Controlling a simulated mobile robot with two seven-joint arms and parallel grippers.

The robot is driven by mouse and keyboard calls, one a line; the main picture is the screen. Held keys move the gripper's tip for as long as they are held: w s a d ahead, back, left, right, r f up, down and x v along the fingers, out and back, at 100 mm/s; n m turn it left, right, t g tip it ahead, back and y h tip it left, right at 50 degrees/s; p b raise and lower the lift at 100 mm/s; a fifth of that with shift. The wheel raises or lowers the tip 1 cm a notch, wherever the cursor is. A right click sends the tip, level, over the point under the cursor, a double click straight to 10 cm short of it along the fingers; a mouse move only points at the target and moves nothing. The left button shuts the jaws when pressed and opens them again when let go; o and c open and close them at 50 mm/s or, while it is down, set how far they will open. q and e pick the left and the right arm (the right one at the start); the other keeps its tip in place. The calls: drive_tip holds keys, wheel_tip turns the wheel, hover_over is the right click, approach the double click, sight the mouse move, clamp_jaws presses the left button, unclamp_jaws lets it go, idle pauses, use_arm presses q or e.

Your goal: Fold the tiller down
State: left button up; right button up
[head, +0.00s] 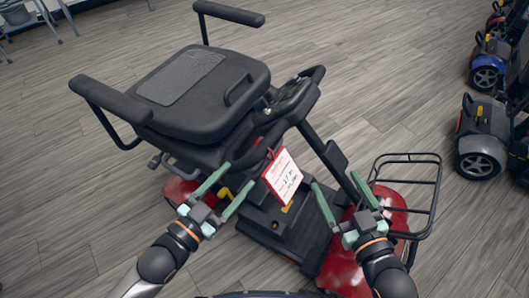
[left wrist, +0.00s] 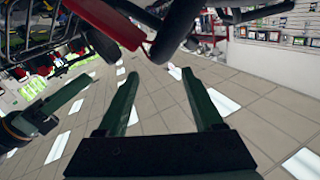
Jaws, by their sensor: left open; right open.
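A red and black scooter stands in front of me with its tiller (head: 323,148) upright, leaning toward the seat (head: 200,90). The tiller's black handlebar and console (head: 292,97) sit at its top, close to the seat's edge. A white and red tag (head: 282,175) hangs from the handlebar. My left gripper (head: 238,176) is open and empty, just left of the tag and below the handlebar's near side. My right gripper (head: 336,180) is open beside the lower tiller post; contact cannot be told. In the left wrist view, the left gripper's fingers (left wrist: 162,95) are apart with only floor between them.
A black wire basket (head: 410,185) is at the scooter's right front over a red fender (head: 345,270). Armrests (head: 110,98) stick out from the seat. Other scooters (head: 485,135) line the right edge. Chairs (head: 45,15) stand far left.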

sight(252, 161)
use_arm(q)
drive_tip(key=b+x, duration=0.1)
drive_tip(key=x, duration=0.5)
drive_tip(key=b+x, duration=0.1)
drive_tip(key=x, duration=0.4)
drive_tip(key=shift+w+d+b, duration=0.25)
drive_tip(key=shift+w+b, duration=0.05)
drive_tip(key=shift+b, duration=0.05)
drive_tip(key=shift+w+d, duration=0.2)
drive_tip(key=shift+w, duration=0.05)
use_arm(e)
wheel_tip(252, 161, up, 14)
drive_tip(key=s+a+n+t+y, duration=0.1)
drive_tip(key=n+t+y, duration=0.2)
drive_tip(key=t+y, duration=0.1)
drive_tip(key=shift+s+r+n+t+y, duration=0.15)
drive_tip(key=shift+s+n+t+y, duration=0.2)
drive_tip(key=shift+t, duration=0.35)
drive_tip(key=shift+w, duration=0.1)
use_arm(q)
drive_tip(key=c, duration=1)
clamp_jaws()
drive_tip(key=shift+f, duration=0.15)
